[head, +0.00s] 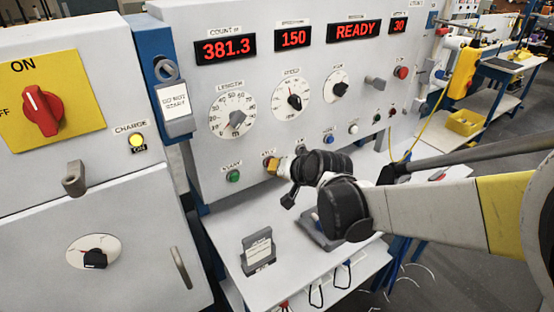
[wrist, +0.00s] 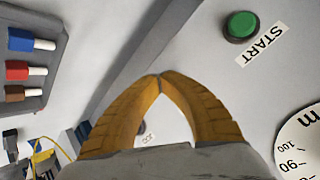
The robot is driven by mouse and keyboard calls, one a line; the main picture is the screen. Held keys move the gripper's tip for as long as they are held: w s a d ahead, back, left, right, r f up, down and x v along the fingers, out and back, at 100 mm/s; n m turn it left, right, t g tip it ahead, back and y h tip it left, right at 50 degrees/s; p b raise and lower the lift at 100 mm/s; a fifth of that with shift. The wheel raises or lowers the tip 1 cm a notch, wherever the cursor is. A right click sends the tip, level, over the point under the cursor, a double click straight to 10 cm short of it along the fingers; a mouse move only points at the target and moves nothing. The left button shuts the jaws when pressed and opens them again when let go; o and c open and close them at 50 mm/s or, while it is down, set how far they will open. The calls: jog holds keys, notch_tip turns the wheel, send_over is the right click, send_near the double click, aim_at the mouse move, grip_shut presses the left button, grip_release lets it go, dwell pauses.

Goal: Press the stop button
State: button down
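My gripper (head: 272,165) has its yellow fingertips at the lower part of the white control panel, just right of the green START button (head: 233,176). In the wrist view the two yellow fingers (wrist: 158,76) meet at their tips, with nothing held between them. A small label (head: 268,154) sits just above the fingertips in the head view; its text is too small to read surely. The stop button is not clearly visible; the fingers may cover it. Contact with the panel cannot be told. The green START button (wrist: 241,25) is at the upper right in the wrist view.
A red button (head: 401,72) sits at the panel's upper right. Dials such as the length dial (head: 233,114) and small coloured buttons surround the gripper. A grey stand with a card (head: 259,252) stands on the shelf below. A cabinet with a red switch (head: 43,110) is at left.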

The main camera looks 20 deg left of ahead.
jog(key=shift+s+d, duration=0.45)
jog(key=shift+d, duration=0.1)
jog(key=s+d, duration=0.3)
jog(key=shift+s+d, duration=0.15)
jog(key=shift+d, duration=0.25)
dwell(3.9)
